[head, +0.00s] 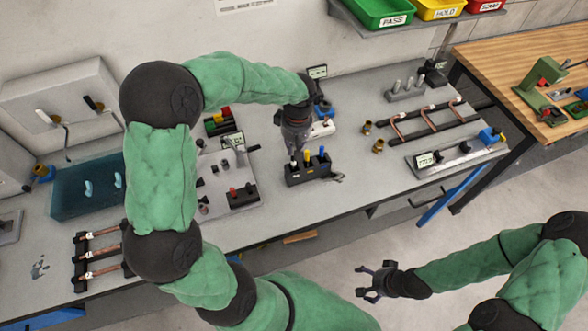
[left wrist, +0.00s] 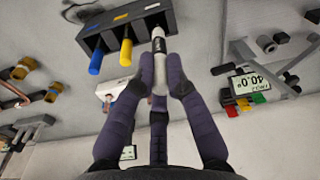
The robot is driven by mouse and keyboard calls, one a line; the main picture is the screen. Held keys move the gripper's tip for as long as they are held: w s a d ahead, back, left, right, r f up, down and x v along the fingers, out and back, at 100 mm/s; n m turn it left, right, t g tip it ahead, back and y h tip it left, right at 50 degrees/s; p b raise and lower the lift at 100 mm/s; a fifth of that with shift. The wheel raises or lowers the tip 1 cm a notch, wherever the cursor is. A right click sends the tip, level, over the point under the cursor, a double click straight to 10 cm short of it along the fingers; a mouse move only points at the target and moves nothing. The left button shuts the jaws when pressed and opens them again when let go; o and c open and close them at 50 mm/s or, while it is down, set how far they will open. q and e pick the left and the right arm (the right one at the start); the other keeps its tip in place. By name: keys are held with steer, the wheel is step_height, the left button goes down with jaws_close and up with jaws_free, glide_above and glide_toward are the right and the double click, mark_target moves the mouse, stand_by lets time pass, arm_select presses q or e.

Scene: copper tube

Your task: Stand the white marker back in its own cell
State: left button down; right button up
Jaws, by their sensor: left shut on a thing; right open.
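The marker holder (head: 308,175) is a dark block with cells near the front of the bench. A blue marker (head: 322,151) and a yellow marker (head: 307,156) stand in it. My left gripper (head: 294,150) is above the holder's left end, shut on the white marker (left wrist: 159,45). In the left wrist view the marker's far end meets the holder (left wrist: 112,38) beside the yellow marker (left wrist: 126,52); I cannot tell how deep it sits. The blue marker (left wrist: 96,62) is farther along. My right gripper (head: 372,283) is open and empty, off the bench's front.
A board with small parts (head: 243,196) lies left of the holder. Brass fittings (head: 377,146) and a black rack with copper tube (head: 425,122) lie to the right. A grey tool (head: 337,178) lies close to the holder's right end. Bare bench is right of it.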

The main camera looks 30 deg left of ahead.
mark_target(294, 164)
arm_select(q)
steer(key=shift+f, duration=3.65)
steer(key=shift+f+b, duration=0.15)
steer(key=shift+b, duration=0.2)
steer(key=c, duration=1.3)
jaws_free()
steer(key=shift+o, duration=0.2)
steer(key=r, duration=0.8)
steer(key=r+p, duration=0.1)
steer(key=r, duration=0.3)
steer(key=shift+d+r, duration=0.15)
steer(key=shift+d, duration=0.2)
